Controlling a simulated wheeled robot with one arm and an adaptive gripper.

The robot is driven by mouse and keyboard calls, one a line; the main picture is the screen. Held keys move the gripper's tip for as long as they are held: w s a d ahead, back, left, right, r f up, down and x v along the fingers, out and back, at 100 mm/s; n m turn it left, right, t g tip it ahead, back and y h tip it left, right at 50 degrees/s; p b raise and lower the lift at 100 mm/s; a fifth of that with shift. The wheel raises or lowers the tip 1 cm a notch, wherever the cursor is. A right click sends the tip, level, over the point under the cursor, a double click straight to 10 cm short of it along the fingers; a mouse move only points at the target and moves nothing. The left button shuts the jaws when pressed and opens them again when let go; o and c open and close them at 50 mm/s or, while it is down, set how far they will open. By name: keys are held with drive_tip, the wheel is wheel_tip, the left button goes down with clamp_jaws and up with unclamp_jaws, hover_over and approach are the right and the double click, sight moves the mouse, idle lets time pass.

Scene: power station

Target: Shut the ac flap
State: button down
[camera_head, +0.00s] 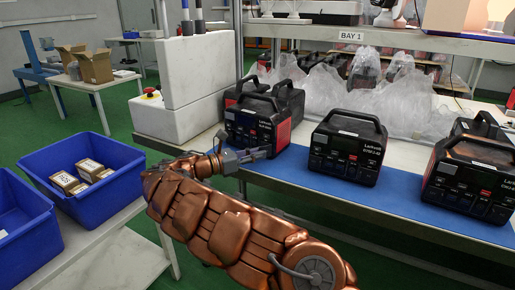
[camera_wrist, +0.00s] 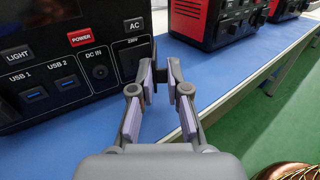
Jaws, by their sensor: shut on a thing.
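A black power station (camera_head: 250,128) stands at the left end of the blue mat, its front panel toward me. In the wrist view its panel (camera_wrist: 60,88) fills the left, with LIGHT, POWER, USB, DC IN and AC labels. The dark AC flap (camera_wrist: 149,58) stands out from the panel's right end, seen nearly edge-on below the AC label; the fingers hide part of it. My gripper (camera_wrist: 161,66) has its fingers on either side of the flap, shut on it. In the head view my gripper (camera_head: 258,153) is at the lower front of this station.
More power stations (camera_head: 347,146) (camera_head: 472,180) stand to the right on the blue mat (camera_head: 300,185). Plastic-wrapped goods (camera_head: 340,95) are behind. Blue bins (camera_head: 85,175) with small boxes stand at the left. The mat is clear between the stations.

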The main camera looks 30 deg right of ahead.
drive_tip(key=shift+w+a+r+m+g+p, duration=0.15)
drive_tip(key=shift+w+m+g+p, duration=0.35)
drive_tip(key=shift+g+p, duration=0.7)
drive_tip(key=shift+w+r+m+y+p, duration=0.1)
drive_tip(key=shift+r+m+y+p, duration=0.2)
drive_tip(key=shift+p, duration=0.35)
drive_tip(key=shift+f, duration=0.1)
drive_tip(key=shift+m+g+p, duration=0.4)
drive_tip(key=shift+g, duration=0.1)
drive_tip(key=shift+d+f+g+p, duration=0.25)
drive_tip(key=shift+f+g+p, duration=0.1)
drive_tip(key=shift+g, duration=0.15)
drive_tip(key=c, duration=1.2)
unclamp_jaws()
drive_tip(key=shift+a, duration=0.15)
